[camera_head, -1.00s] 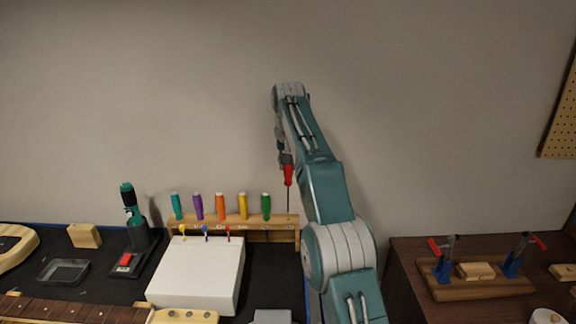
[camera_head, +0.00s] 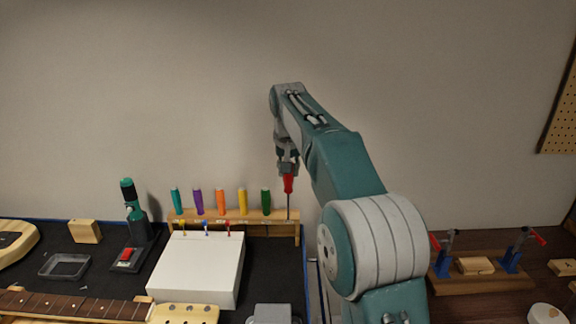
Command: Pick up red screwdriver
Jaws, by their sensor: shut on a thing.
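The red screwdriver (camera_head: 288,184) hangs upright with its thin shaft pointing down. My gripper (camera_head: 287,171) is shut on the top of its red handle. The shaft's lower part shows in front of the right end of the wooden screwdriver rack (camera_head: 235,216); I cannot tell whether the tip is in the rack or clear of it. Several other screwdrivers stand in the rack to the left: teal, purple, orange (camera_head: 221,201), yellow and green (camera_head: 266,201). The fingertips are small and partly hidden by the gripper's own body.
A white box (camera_head: 197,268) stands in front of the rack, with small coloured-headed items behind it. A teal tool on a stand (camera_head: 134,212) is at the left, and a guitar neck (camera_head: 70,306) lies in front. A brown bench (camera_head: 480,302) with a clamp fixture is at the right.

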